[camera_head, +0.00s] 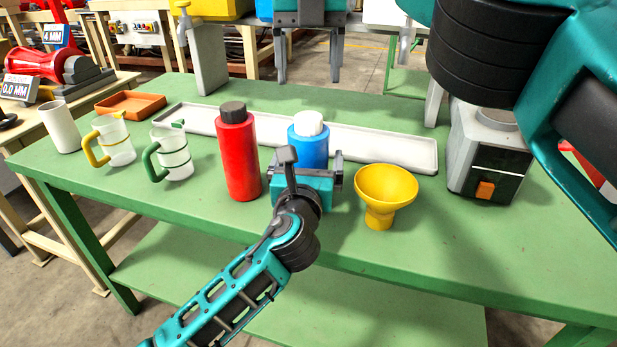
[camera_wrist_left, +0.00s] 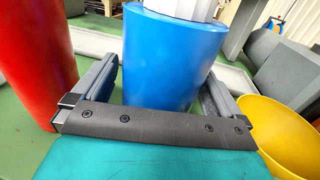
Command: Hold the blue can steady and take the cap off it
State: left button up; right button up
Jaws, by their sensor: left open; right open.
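The blue can (camera_head: 309,150) stands upright on the green table with a white cap (camera_head: 309,123) on top. In the left wrist view the can (camera_wrist_left: 168,55) is between the two fingers, and only the lower part of its cap (camera_wrist_left: 185,8) shows. My left gripper (camera_head: 304,175) is low at the near side of the can, open, with one finger on each side; it also shows in the left wrist view (camera_wrist_left: 158,75). I cannot tell whether a finger touches the can. My right gripper (camera_head: 308,65) is open and empty, fingers pointing down, above and beyond the can.
A red bottle (camera_head: 238,160) stands close left of the can, and a yellow funnel (camera_head: 383,195) close right. A long pale tray (camera_head: 385,148) lies behind. Two measuring jugs (camera_head: 172,155) are left, a grey machine (camera_head: 488,150) right. The table's front right is clear.

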aim_at(308, 116)
pick_arm(q)
jog(key=c, duration=1.7)
grip_shut()
pick_arm(e)
jog(key=shift+m, duration=0.3)
jog(key=m, duration=0.5)
jog(key=shift+m, duration=0.4)
jog(key=m, duration=0.7)
jog(key=shift+f, duration=4.05)
jog(key=shift+c, duration=0.2)
